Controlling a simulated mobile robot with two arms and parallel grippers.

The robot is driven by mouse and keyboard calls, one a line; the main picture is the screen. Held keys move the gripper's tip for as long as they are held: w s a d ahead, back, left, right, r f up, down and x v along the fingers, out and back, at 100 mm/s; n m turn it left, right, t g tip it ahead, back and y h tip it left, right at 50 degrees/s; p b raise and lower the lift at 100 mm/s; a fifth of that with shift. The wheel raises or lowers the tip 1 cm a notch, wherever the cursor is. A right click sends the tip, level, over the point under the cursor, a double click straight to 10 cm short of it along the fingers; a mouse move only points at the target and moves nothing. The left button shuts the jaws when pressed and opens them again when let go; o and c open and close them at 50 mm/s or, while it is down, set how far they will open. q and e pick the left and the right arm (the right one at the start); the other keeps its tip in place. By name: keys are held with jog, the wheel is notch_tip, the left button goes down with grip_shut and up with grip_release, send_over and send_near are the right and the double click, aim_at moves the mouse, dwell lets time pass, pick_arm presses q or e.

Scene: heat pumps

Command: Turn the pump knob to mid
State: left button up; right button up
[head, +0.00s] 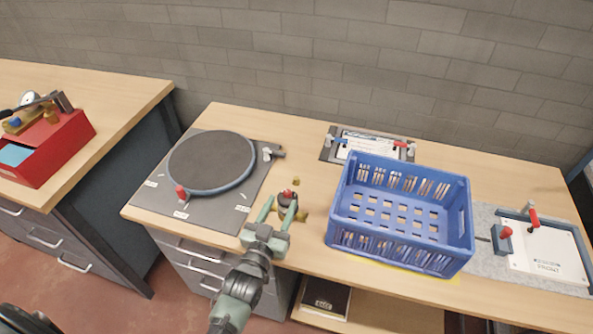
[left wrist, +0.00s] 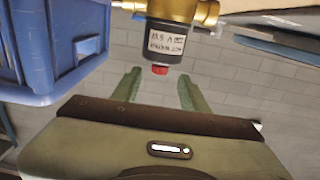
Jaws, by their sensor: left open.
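The pump (head: 286,200) sits near the front edge of the middle workbench, with brass fittings and a dark round body. In the left wrist view the pump's dark body (left wrist: 166,42) with a white label hangs from the upper edge, and the red knob (left wrist: 160,70) faces my gripper. My left gripper (head: 279,201) is open, its two green fingers on either side of the pump. In the left wrist view the knob lies between the fingers (left wrist: 159,82), near their tips; contact cannot be told. My right gripper is not in view.
A blue crate (head: 398,242) stands close to the right of the pump. A round dark turntable (head: 212,162) on a grey plate is to the left. Boards with red-handled clamps (head: 545,250) lie at right and at the back (head: 370,146).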

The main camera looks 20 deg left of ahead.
pick_arm(q)
jog(key=w, duration=0.2)
jog(key=shift+w+d+r+p, duration=0.15)
jog(key=shift+w+r+p, duration=0.15)
jog(key=shift+w, duration=0.1)
jog(key=w, duration=0.4)
jog(key=shift+w+d+f+p, duration=0.15)
jog(key=shift+w+f+p, duration=0.05)
jog(key=shift+w+p, duration=0.15)
jog(key=shift+w, duration=0.35)
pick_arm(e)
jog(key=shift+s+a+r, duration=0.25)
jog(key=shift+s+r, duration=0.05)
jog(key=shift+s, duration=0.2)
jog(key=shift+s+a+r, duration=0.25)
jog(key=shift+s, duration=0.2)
pick_arm(q)
grip_shut()
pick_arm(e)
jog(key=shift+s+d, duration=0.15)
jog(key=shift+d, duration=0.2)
